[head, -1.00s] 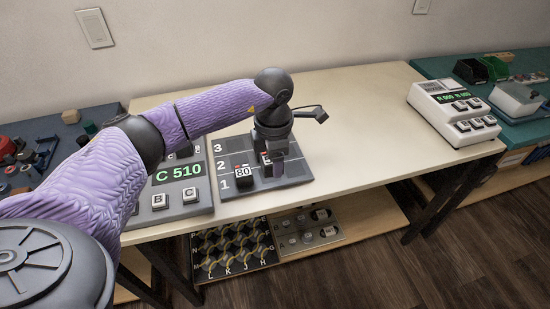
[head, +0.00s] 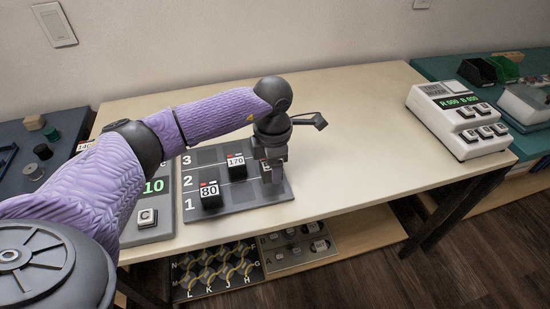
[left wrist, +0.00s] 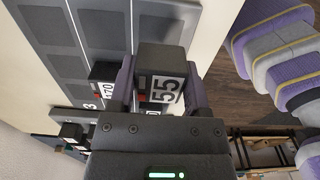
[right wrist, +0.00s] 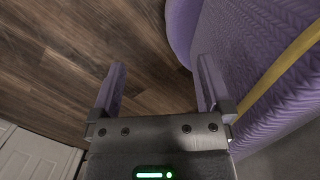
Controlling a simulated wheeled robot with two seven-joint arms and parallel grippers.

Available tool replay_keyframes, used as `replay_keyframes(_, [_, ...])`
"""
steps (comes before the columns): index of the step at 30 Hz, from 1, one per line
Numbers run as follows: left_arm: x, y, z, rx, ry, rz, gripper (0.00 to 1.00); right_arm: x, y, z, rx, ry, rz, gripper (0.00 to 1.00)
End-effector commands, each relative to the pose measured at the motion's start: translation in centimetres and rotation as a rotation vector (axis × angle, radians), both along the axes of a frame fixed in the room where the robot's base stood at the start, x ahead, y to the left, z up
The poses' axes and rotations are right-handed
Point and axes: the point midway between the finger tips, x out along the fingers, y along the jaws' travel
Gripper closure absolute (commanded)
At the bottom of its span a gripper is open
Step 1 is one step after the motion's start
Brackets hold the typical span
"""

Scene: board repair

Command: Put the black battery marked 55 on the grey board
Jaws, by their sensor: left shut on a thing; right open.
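My left gripper (head: 272,172) is shut on the black battery marked 55 (left wrist: 162,62), which shows between its fingers in the left wrist view. The battery has a white label. In the head view the gripper mostly hides it, over the right part of the grey board (head: 243,194) with rows 1, 2 and 3. I cannot tell whether the battery touches the board. A black battery marked 80 (head: 210,200) and one marked 170 (head: 237,170) stand on the board, left of the gripper. My right gripper (right wrist: 153,72) is open and empty, above the wooden floor.
A device with a green display (head: 150,226) adjoins the board's left side. A white device with a green display (head: 460,125) stands at the table's right end. The table (head: 350,130) between is clear. A lower shelf holds a black lettered board (head: 215,286) and a smaller grey one.

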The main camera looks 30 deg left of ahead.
Motion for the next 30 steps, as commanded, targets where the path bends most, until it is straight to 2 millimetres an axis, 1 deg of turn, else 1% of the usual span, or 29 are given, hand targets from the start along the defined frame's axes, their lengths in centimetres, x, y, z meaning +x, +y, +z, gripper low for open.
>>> replay_keyframes(1, [0.0,0.0,-1.6,0.000,0.004,0.000,1.00,-0.3,-0.1,-1.2,-0.003,0.013,-0.001,0.00])
replay_keyframes(3, [0.0,0.0,-2.5,0.000,0.003,0.000,1.00,-0.5,-0.3,-1.9,-0.008,0.023,-0.002,0.00])
replay_keyframes(6, [0.0,0.0,-3.3,0.000,0.000,0.000,1.00,-0.2,-0.3,-2.5,-0.010,0.025,-0.003,0.00])
replay_keyframes(10, [0.0,0.0,-3.3,-0.001,-0.002,0.000,1.00,0.4,-0.4,-2.6,-0.010,0.016,-0.004,0.00])
replay_keyframes(13, [0.0,0.0,-3.2,0.000,-0.003,0.000,1.00,0.5,-0.4,-2.5,-0.011,0.014,-0.004,0.00])
replay_keyframes(30, [0.0,0.0,-3.8,0.000,-0.001,0.000,1.00,-0.3,0.3,-2.9,-0.001,0.027,-0.008,0.00])
